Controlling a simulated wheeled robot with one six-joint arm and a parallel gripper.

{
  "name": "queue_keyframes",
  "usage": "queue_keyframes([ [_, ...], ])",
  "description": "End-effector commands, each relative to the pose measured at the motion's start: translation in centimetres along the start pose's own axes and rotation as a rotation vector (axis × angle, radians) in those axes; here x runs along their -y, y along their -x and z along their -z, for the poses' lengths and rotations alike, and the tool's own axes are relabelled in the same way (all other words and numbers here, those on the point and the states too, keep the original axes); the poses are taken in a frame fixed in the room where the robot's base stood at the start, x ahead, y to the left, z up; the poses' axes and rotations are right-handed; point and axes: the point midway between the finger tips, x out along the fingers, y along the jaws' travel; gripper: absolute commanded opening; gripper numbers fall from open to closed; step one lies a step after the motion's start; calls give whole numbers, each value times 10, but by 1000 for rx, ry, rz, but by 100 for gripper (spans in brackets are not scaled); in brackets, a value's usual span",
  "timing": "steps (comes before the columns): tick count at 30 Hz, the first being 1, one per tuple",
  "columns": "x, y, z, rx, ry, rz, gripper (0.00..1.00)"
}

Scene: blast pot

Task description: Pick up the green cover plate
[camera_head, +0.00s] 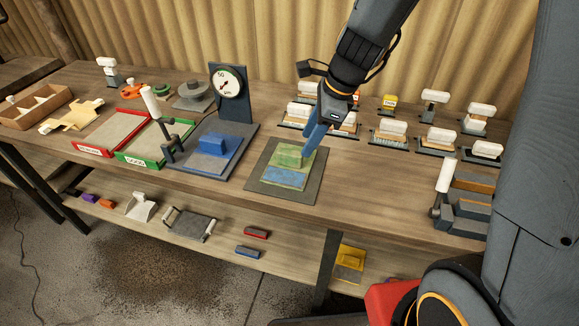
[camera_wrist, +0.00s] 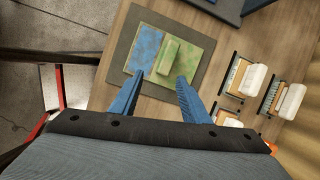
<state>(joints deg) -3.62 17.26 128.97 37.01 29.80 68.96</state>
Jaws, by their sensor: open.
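The green cover plate (camera_head: 290,170) lies on a dark grey square base (camera_head: 253,183) on the workbench, with a raised green block on it as a grip. The plate also shows in the wrist view (camera_wrist: 197,55), with its raised block (camera_wrist: 168,55) near the middle. A blue speckled surface (camera_head: 283,179) shows beside the green on the same base. My gripper (camera_head: 308,148) is above the plate's far right side. In the wrist view my gripper (camera_wrist: 160,76) has its blue fingers apart, with the block just beyond and between the tips. Nothing is between the fingers.
A blue block on a dark plate (camera_head: 213,146) and a dial gauge (camera_head: 231,84) stand left of the base. Several white-handled stamps or brushes (camera_head: 390,128) fill the right rear. A white-handled lever (camera_head: 445,176) stands at right. Bench around the base is fairly clear.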

Motion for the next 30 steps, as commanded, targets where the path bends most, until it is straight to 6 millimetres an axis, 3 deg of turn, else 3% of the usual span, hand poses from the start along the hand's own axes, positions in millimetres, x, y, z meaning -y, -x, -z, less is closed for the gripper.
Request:
queue_keyframes([
  [6, 15, -19, -16, 50, -236, -8, 42],
  [17, 14, -52, -20, 52, -248, -11, 42],
  [24, 14, -84, -22, 51, -247, -10, 42],
  [30, 14, -94, -23, 52, -246, -8, 42],
])
